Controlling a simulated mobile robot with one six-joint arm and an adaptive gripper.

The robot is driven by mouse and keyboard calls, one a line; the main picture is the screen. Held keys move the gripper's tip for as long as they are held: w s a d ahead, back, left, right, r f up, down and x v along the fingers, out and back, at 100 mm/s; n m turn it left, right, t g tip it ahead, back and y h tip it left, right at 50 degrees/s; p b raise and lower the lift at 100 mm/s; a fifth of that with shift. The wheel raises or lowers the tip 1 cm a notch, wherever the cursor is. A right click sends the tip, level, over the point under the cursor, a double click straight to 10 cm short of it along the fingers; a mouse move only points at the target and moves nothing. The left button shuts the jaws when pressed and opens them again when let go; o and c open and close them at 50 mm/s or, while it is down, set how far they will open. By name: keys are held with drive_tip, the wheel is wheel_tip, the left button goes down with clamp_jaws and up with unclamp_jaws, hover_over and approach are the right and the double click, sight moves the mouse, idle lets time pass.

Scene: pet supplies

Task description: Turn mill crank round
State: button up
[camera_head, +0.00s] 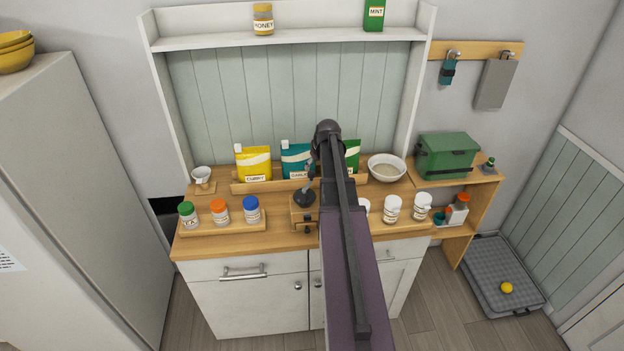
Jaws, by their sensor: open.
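The mill (304,200) stands near the middle of the wooden counter, with a dark domed top on a wooden box body. A thin grey piece that looks like its crank rises from the dome towards my gripper. My gripper (313,170) points down from the end of my arm, just above the mill's top. It is open, but its fingers are small, dark and partly hidden by my arm. I cannot tell whether they touch the crank. My arm hides the mill's right side.
Yellow (254,164), teal (296,160) and green pouches stand behind the mill. A tray (222,228) with three jars is left. A white bowl (387,168) and white shakers (392,209) are right. A green box (446,156) sits on the side shelf.

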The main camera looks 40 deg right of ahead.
sight(313, 173)
drive_tip(key=shift+b+x, duration=2.8)
drive_tip(key=shift+x, duration=0.55)
clamp_jaws()
drive_tip(key=shift+d, duration=0.2)
drive_tip(key=shift+a, duration=0.1)
